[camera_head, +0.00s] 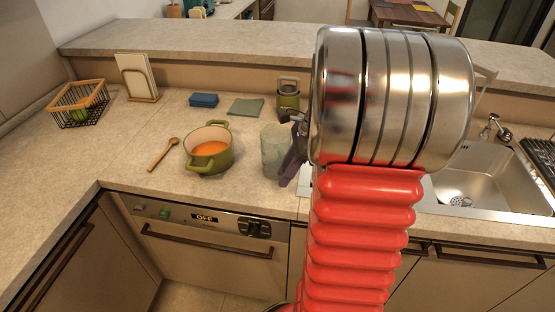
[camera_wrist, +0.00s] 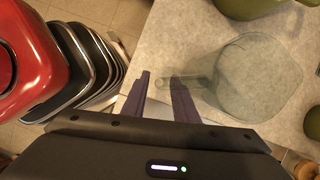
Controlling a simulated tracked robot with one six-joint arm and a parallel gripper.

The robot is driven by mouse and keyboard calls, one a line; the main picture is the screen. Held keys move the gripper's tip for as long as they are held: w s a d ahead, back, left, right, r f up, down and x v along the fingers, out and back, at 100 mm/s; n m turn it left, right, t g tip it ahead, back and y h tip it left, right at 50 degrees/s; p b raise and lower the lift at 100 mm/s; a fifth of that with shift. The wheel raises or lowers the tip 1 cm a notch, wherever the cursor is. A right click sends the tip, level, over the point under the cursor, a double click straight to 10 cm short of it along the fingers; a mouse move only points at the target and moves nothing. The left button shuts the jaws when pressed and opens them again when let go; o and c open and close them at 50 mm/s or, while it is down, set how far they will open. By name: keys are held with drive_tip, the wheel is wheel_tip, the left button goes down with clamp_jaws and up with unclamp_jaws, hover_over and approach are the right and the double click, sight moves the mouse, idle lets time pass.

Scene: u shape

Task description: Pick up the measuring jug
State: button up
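The measuring jug (camera_head: 273,152) is clear, pale green glass and stands on the counter, right of the green pot, in the head view. In the wrist view the jug (camera_wrist: 258,78) is seen from above, with its handle (camera_wrist: 192,80) pointing left towards my fingers. My gripper (camera_wrist: 160,88) is open, its two dark purple fingers apart, with the handle's end at the gap between the tips. In the head view my gripper (camera_head: 290,160) is just right of the jug, partly hidden by my arm. I cannot tell whether the fingers touch the handle.
A green pot (camera_head: 221,157) of orange soup stands left of the jug, with a wooden spoon (camera_head: 163,154) beside it. Behind are a blue sponge (camera_head: 204,100), a green cloth (camera_head: 246,107) and a green canister (camera_head: 288,93). A sink (camera_head: 490,180) is at right.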

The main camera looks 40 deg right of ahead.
clamp_jaws()
idle(1.1)
